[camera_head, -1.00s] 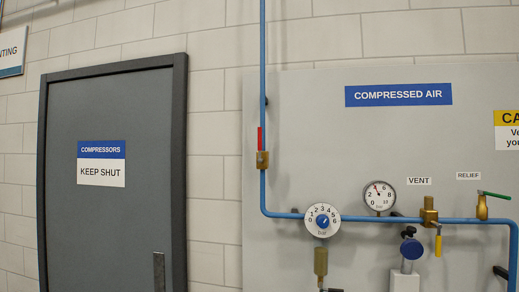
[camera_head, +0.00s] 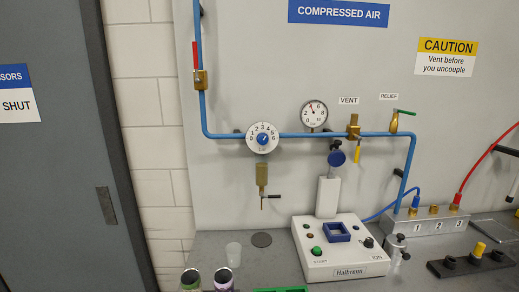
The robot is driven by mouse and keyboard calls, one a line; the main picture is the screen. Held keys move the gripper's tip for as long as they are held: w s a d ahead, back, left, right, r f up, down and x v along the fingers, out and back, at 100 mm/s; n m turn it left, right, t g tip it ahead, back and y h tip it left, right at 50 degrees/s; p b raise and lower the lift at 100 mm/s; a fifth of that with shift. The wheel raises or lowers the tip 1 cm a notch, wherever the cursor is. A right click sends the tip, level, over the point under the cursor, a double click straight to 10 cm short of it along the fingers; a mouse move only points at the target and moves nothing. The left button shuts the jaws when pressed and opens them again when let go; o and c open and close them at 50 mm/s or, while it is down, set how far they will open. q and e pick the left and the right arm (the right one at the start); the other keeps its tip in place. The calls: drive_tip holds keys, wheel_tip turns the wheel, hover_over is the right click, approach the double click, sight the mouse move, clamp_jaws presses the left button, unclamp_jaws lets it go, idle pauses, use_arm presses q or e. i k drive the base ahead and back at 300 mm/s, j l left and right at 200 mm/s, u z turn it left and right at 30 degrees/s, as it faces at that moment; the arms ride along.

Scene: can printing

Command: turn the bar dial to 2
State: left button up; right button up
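The bar dial (camera_head: 262,138) is a round white dial with a blue centre knob and numbers from 0 to 6 around its rim. It sits on the blue air pipe, on the grey panel, left of the middle of the head view. The knob's pointer is too small to read surely. A brass-coloured part with a small dark lever hangs below the dial. Neither of my grippers shows in the head view.
A round gauge (camera_head: 313,113) sits right of the dial, then a brass vent valve (camera_head: 353,128) with a yellow handle and a green-handled relief valve (camera_head: 396,121).

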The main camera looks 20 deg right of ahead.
sight(262, 138)
drive_tip(key=k+l+z, duration=0.1)
drive_tip(key=z, duration=0.35)
drive_tip(key=k+l+z, duration=0.2)
drive_tip(key=z, duration=0.25)
drive_tip(key=k, duration=0.05)
